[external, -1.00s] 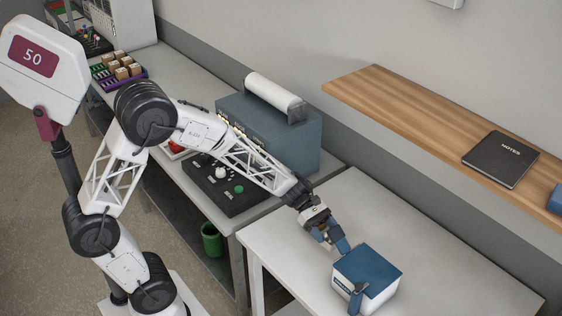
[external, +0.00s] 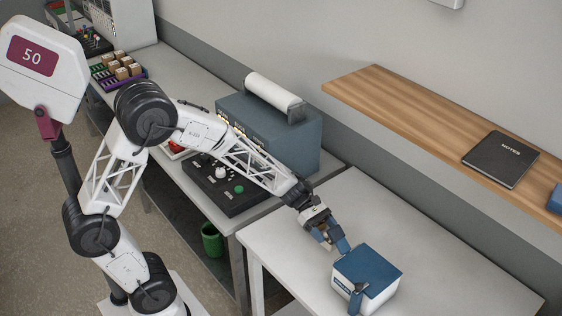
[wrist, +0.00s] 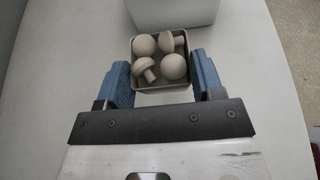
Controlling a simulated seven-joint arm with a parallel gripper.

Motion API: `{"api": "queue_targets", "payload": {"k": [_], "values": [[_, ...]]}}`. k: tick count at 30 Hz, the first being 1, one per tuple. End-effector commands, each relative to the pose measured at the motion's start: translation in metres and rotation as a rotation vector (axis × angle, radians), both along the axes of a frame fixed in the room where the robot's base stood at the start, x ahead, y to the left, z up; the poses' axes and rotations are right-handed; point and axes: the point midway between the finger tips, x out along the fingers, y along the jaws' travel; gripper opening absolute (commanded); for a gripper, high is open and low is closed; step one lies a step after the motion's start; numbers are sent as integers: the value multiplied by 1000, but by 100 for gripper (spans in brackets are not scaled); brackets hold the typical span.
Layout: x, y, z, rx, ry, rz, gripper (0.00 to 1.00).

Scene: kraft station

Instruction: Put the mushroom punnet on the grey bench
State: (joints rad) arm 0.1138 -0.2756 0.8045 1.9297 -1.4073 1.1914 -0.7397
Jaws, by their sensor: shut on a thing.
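The mushroom punnet (wrist: 163,87), a small square tray holding several pale mushrooms, sits between the two blue fingers of my gripper (wrist: 161,75) in the wrist view. My gripper is shut on it. In the external view my gripper (external: 333,241) is low over the left part of the light grey bench (external: 440,250), and the punnet is mostly hidden by the fingers there. I cannot tell whether the punnet touches the bench surface.
A white box with a blue lid (external: 368,263) stands just beyond the punnet. A blue-grey machine (external: 290,145) and a dark control panel (external: 228,190) are on the adjoining bench. A wooden shelf (external: 400,100) with a black notebook (external: 500,160) runs along the wall. The bench's right side is clear.

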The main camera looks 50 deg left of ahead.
Motion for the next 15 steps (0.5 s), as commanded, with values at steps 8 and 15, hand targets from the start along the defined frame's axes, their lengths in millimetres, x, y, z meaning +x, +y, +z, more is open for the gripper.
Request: {"api": "queue_targets", "payload": {"k": [8, 15], "values": [[2, 0, 0, 0, 0, 6, 38], [30, 5, 2, 0, -1, 92, 38]]}}
